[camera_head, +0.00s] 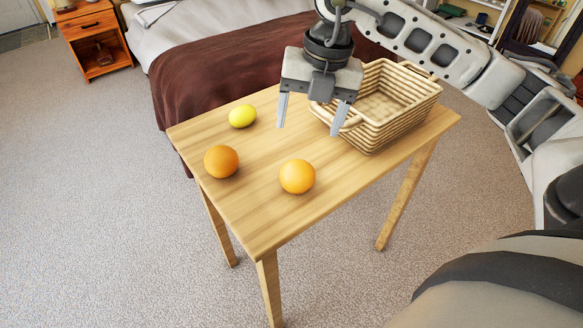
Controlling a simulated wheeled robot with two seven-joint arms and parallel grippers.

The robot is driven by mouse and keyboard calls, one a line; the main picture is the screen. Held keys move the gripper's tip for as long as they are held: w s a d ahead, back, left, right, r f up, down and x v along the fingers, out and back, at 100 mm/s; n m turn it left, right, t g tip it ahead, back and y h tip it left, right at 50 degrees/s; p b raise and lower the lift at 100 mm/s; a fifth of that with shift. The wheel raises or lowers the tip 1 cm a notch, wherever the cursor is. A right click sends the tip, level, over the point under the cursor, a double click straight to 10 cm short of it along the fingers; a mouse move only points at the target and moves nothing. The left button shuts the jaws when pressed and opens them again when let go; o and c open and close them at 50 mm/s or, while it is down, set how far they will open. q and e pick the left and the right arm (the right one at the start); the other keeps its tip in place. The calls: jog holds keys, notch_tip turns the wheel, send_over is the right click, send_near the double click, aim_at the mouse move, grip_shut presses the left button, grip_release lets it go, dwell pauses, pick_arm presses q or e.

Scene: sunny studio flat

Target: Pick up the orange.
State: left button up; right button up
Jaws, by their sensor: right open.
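Two round orange-coloured fruits sit on the wooden table. The deeper orange fruit (222,161) is near the left edge, and the lighter, yellowish-orange fruit (297,177) is near the front edge. I cannot tell for sure which one is the orange. My right gripper (309,130) is open, with its fingers pointing down and nothing between them. In the picture it is above and behind the lighter fruit, just left of the basket. It is up and to the right of the deeper orange fruit. My left gripper is out of view.
A yellow lemon (242,116) lies at the table's back left. A wicker basket (405,112) stands at the right end, partly behind my gripper. The small table (262,215) is bare between the fruits. A bed with a brown blanket (205,75) is behind it.

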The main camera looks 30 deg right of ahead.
aim_at(297, 179)
jog(key=f, duration=0.6)
jog(key=a+f, duration=0.1)
jog(key=f, duration=0.3)
jog(key=shift+w, duration=0.35)
jog(key=shift+a+f+p, duration=0.2)
jog(key=shift+f+p, duration=0.05)
jog(key=shift+f, duration=1.1)
jog(key=shift+a+f+p, duration=0.15)
jog(key=shift+f+p, duration=0.1)
jog(key=shift+f, duration=1.1)
jog(key=shift+c, duration=0.3)
jog(key=c, duration=0.8)
